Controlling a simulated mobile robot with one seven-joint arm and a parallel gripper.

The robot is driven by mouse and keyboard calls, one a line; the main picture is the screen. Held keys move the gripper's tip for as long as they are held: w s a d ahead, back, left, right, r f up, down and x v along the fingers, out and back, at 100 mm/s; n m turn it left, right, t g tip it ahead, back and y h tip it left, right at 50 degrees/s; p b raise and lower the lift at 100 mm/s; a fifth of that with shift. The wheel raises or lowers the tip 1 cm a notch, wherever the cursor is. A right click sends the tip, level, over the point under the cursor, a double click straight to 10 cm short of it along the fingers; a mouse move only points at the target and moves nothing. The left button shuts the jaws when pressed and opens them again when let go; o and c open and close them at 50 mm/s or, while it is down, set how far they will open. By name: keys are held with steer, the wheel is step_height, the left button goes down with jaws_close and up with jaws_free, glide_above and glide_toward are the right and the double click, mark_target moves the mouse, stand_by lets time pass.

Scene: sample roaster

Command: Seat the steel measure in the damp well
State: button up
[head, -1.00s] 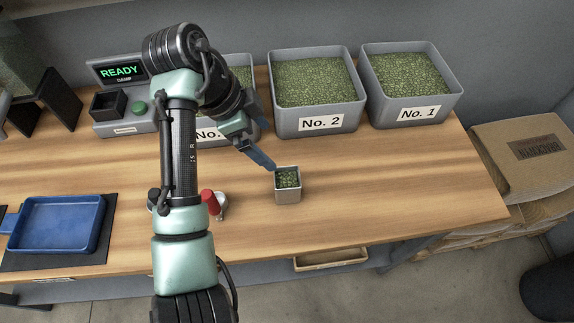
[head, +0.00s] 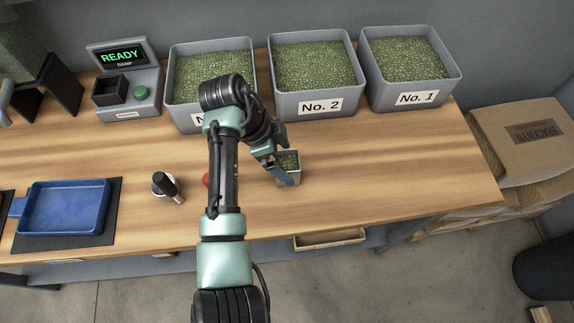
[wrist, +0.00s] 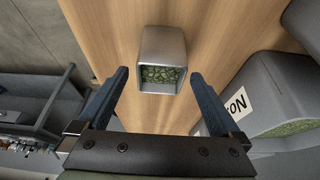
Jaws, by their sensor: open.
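The steel measure (head: 295,178) is a small square metal cup full of green beans. It stands upright on the wooden table in front of the No. 2 bin. The wrist view shows the measure (wrist: 162,45) ahead of my gripper, its bean-filled mouth facing the camera. My gripper (head: 279,160) is open, and in the wrist view its fingertips (wrist: 160,76) lie on either side of the measure with gaps. One finger hides part of the measure in the head view. The damp well (head: 109,91) is the dark square opening on the grey machine at the back left, and looks empty.
The machine has a READY screen (head: 123,56) and a green button (head: 141,94). Bins of green beans No. 2 (head: 285,104) and No. 1 (head: 385,99) stand behind, with a third beside them. A blue tray (head: 62,229) and a black-handled tool (head: 167,186) lie left.

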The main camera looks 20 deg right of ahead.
steer(key=shift+x, duration=0.85)
steer(key=shift+r, duration=0.1)
steer(key=c, duration=1.4)
